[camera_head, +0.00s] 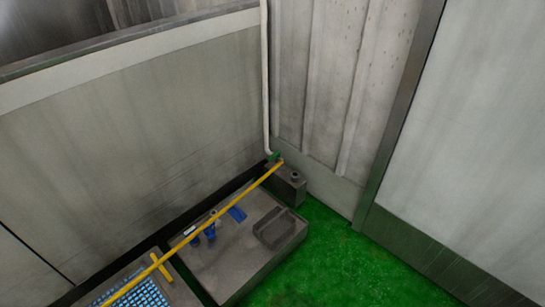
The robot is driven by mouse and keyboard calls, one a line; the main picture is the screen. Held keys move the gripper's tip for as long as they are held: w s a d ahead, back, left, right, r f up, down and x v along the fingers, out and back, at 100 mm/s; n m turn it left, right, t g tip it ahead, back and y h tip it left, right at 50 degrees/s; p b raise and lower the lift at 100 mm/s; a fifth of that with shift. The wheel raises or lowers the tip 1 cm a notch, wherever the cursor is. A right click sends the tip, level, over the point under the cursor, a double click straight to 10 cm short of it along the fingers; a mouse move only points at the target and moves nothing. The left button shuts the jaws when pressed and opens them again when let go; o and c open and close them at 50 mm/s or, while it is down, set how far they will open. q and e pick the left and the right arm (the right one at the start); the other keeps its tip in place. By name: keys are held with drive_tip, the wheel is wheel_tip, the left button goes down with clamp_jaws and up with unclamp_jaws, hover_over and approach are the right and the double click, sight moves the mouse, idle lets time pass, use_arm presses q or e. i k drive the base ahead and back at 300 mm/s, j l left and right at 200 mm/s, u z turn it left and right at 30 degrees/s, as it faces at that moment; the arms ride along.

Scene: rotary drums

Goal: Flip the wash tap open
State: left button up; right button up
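No part that I can clearly identify as the wash tap shows. A white pipe (265,80) runs down the wall corner to a small green fitting (274,156), which could be the tap; it is too small to tell its handle position. A yellow bar (222,210) runs from beside this fitting down to the lower left, with a short yellow crosspiece (161,268) near its lower end. A small grey box (289,187) with a round dark top piece stands just below the fitting. Neither of my grippers is in view.
A grey slab-like unit (245,262) with a rectangular recess (276,229) stands by the left wall. Blue items (237,214) lie on it. A blue grid (132,296) is at the lower left. Green floor (335,265) is clear between the unit and the right-hand wall panel (475,130).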

sight(278, 153)
drive_tip(key=i+l+u, duration=0.2)
drive_tip(key=u, duration=0.2)
drive_tip(key=i+l+u, duration=0.2)
drive_tip(key=u, duration=0.25)
drive_tip(key=i+l+u, duration=0.15)
drive_tip(key=l+u, duration=0.25)
drive_tip(key=i+l, duration=0.15)
drive_tip(key=l, duration=0.25)
drive_tip(key=i+l+u, duration=0.15)
drive_tip(key=l, duration=0.25)
drive_tip(key=i+l, duration=0.15)
drive_tip(key=l, duration=0.25)
drive_tip(key=i+l+u, duration=0.15)
drive_tip(key=l, duration=0.65)
drive_tip(key=i+u, duration=0.05)
